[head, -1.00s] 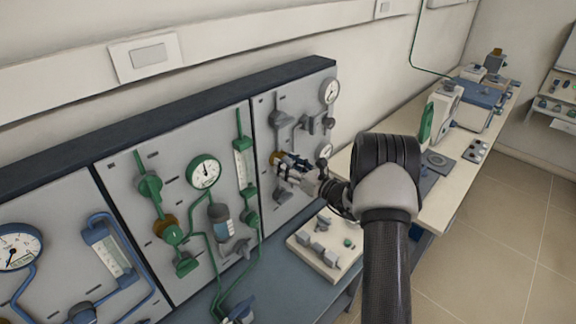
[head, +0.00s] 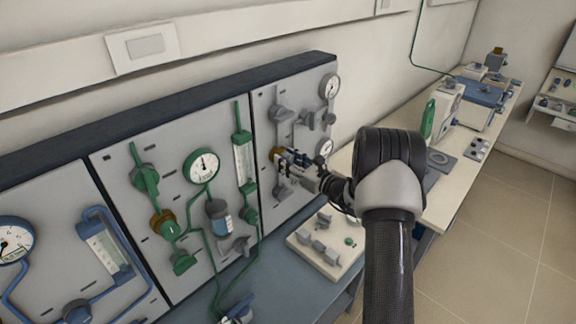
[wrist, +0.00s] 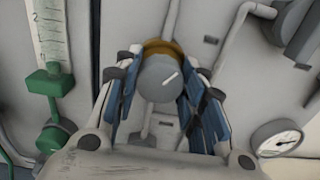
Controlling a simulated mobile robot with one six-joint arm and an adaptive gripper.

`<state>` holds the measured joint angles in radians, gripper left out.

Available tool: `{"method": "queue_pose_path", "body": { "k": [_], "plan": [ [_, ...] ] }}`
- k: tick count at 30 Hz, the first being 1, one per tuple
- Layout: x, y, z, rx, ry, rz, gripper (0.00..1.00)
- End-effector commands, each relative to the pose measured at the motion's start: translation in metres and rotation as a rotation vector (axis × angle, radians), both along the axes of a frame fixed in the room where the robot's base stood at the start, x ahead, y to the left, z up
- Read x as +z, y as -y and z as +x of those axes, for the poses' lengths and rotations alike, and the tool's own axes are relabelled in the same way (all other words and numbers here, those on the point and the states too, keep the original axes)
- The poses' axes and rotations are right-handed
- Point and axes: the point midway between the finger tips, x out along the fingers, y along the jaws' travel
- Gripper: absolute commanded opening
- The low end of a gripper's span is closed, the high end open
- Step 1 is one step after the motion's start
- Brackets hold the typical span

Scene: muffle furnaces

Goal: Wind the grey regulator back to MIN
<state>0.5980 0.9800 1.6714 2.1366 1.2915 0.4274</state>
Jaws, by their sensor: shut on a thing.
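The grey regulator knob (wrist: 158,80) sits on a brass collar (wrist: 163,47) on the grey-piped panel. A white line on the knob's face slants up to the right. MIN and MAX lettering cannot be read. My gripper (wrist: 165,100) has one blue-padded finger on each side of the knob and is shut on it. In the head view my gripper (head: 287,160) is at the right-hand panel, and its fingers hide most of the knob; the brass collar (head: 276,153) shows beside them.
A round gauge (wrist: 277,138) is at lower right in the wrist view. Grey valve handles and pipes surround the knob. The green-piped panel (head: 175,205) is to the left. A pale block with grey fittings (head: 327,244) is on the bench below my gripper.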

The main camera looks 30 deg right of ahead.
Motion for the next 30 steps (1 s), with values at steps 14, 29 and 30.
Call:
{"method": "queue_pose_path", "body": {
  "k": [14,29,30],
  "plan": [
    [-0.0048,0.0001,0.0001,-0.001,0.157,-0.42,0.13],
    [-0.003,0.0,0.0,0.0,0.317,-0.866,0.13],
    [-0.0027,0.0001,0.0,0.0,0.329,-0.901,0.13]
  ]
}}
